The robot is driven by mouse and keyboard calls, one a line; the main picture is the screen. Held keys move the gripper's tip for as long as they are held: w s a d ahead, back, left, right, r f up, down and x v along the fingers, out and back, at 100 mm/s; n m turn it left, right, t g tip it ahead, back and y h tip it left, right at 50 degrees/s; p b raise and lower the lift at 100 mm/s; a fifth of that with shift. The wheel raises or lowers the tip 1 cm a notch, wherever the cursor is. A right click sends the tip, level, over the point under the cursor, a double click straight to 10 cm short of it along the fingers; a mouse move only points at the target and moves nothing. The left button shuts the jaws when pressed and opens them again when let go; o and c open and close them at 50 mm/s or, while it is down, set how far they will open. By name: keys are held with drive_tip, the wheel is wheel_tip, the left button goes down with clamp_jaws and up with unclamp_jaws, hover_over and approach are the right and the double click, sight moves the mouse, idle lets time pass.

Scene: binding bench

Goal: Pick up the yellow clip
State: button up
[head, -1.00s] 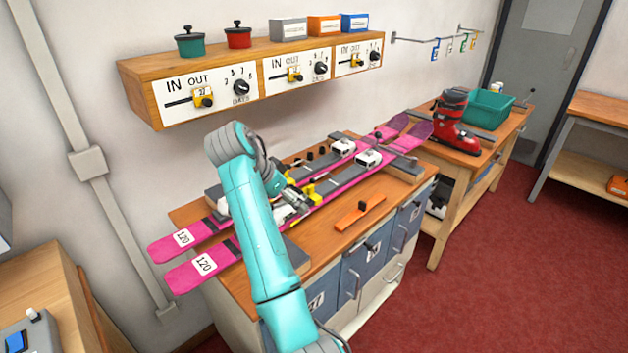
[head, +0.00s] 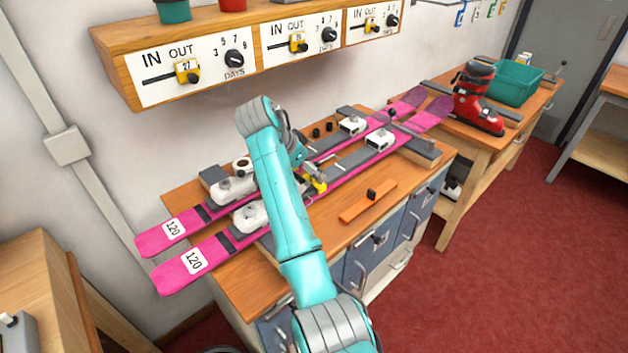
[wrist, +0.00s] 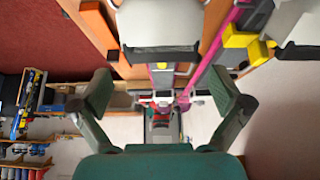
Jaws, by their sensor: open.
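A yellow clip (head: 319,186) shows in the head view by the near pink ski (head: 350,161), just right of my forearm. In the wrist view, a yellow block-like piece (wrist: 243,42) lies at the upper right, beside a pink strip of ski; I cannot tell whether it is the same clip. My gripper (wrist: 168,92) is open, with two dark fingers spread apart and nothing between them. The yellow piece is outside the fingers, up and right of the right fingertip. In the head view my arm hides part of the skis and most of the gripper.
A white binding part (wrist: 158,25) sits close at the top of the wrist view. An orange bar (head: 368,201) with a black knob lies on the bench front. White bindings (head: 248,217) sit on the skis. A wooden shelf panel (head: 205,62) hangs above. A red boot (head: 474,100) stands farther right.

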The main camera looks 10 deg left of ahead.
sight(314, 181)
drive_tip(key=x, duration=0.5)
drive_tip(key=shift+a, duration=0.15)
drive_tip(key=c, duration=1.1)
